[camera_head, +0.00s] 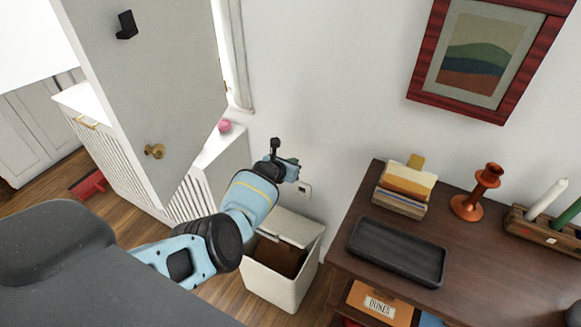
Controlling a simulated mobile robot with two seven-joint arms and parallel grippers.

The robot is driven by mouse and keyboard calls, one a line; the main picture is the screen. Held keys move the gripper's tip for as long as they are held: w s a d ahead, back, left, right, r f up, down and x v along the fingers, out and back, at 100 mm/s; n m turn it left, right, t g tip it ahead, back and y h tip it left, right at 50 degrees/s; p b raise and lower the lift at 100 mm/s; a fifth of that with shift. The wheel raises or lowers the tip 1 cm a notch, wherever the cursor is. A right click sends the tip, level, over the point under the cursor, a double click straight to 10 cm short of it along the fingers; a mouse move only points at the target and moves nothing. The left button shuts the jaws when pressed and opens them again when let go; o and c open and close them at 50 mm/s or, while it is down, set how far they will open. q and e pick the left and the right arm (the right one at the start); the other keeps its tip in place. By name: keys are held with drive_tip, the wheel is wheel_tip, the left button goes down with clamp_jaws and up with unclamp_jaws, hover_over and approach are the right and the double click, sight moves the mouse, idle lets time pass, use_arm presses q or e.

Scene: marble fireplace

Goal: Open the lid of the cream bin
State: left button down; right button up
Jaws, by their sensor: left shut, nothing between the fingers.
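The cream bin (278,287) stands on the floor between the white slatted cabinet and the dark wooden table. Its brown inside shows through the open top. The pale lid (298,227) is at the far side of the bin, up off the opening; its exact angle is hard to tell. My left arm reaches in from the lower left and covers the bin's left side. My left gripper (283,160) is above and behind the bin, near the wall, apart from the lid. It is shut with nothing seen in it. My right gripper is out of view.
The dark wooden table (466,256) stands right of the bin, with a black tray (397,252), books (403,190), an orange candlestick (477,192) and candles on it. A grey door (160,90) stands open at left.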

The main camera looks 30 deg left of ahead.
use_arm(q)
drive_tip(key=shift+s+r, duration=0.25)
drive_tip(key=shift+s, duration=0.2)
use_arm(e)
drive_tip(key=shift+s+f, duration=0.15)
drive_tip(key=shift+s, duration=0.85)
use_arm(q)
drive_tip(key=shift+s, duration=0.1)
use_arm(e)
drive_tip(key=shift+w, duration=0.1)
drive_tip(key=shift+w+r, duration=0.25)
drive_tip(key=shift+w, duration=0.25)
